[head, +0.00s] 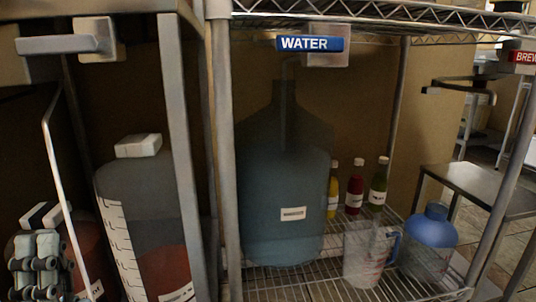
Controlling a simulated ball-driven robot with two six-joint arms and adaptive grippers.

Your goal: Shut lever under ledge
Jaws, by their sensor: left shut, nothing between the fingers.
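A blue lever labelled WATER (309,44) lies level across a pale block (328,58) just under the wire shelf ledge (370,18). A plain grey lever (58,44) lies level in front of another pale block (101,40) under the ledge at upper left. I cannot tell which lever is meant. My left gripper (45,215) is at the lower left, shut and empty, well below the grey lever and apart from it. My right gripper is not in view.
A large blue-grey water jug (283,190) stands on the lower rack with small bottles (355,188), a clear measuring jug (366,255) and a blue-topped container (432,232). A bucket with a white cap (140,205) stands left. Metal posts (222,150) divide the bays.

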